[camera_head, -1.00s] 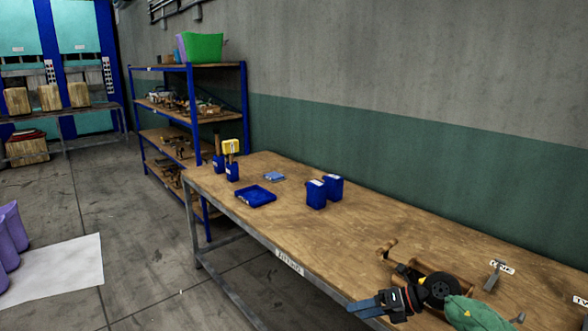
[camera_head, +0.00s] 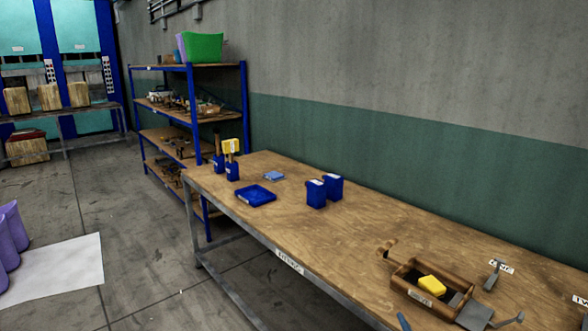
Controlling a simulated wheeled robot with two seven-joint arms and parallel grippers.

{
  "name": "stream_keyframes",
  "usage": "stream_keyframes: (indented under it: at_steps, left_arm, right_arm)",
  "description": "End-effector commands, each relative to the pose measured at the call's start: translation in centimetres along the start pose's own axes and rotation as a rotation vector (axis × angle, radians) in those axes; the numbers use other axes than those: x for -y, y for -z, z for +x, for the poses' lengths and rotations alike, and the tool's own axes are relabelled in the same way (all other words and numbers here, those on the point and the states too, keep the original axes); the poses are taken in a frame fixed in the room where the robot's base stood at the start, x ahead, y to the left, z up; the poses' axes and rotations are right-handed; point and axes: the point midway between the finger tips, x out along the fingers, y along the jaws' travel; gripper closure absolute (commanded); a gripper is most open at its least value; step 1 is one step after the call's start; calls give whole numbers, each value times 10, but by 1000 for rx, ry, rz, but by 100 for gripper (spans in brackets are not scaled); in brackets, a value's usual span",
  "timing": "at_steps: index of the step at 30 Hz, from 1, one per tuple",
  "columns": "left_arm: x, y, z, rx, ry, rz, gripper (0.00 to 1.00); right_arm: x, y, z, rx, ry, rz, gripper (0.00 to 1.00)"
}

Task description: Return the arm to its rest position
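Neither of my grippers shows in the head view. A wooden box (camera_head: 410,290) stands on the near right part of the wooden workbench (camera_head: 350,235). A yellow block (camera_head: 432,285) lies in the box. A flat grey metal tool (camera_head: 474,315) lies beside the box at the bottom edge. A blue-grey elongated piece (camera_head: 403,321) shows at the bottom edge; I cannot tell what it belongs to.
Two blue containers (camera_head: 316,194) and a blue tray (camera_head: 256,196) stand farther along the bench. A shelf (camera_head: 190,65) stands behind. The bench middle is clear.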

Motion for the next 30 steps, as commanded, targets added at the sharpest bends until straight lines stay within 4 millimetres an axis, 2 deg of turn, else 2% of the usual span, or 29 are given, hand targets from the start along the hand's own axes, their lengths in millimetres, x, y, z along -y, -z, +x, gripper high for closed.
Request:
stream_keyframes:
  at_steps: [1, 6, 9, 12, 20, 30]
  left_arm:
    - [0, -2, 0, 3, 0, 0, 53]
    - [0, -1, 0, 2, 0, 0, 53]
    - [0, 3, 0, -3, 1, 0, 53]
    - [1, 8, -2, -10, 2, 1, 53]
    - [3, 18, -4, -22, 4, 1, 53]
    - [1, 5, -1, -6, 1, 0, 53]
  right_arm:
    - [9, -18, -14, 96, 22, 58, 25]
    - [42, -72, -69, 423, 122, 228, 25]
    - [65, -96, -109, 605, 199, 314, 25]
    - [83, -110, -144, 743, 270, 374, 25]
    - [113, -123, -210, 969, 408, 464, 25]
    - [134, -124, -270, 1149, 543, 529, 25]
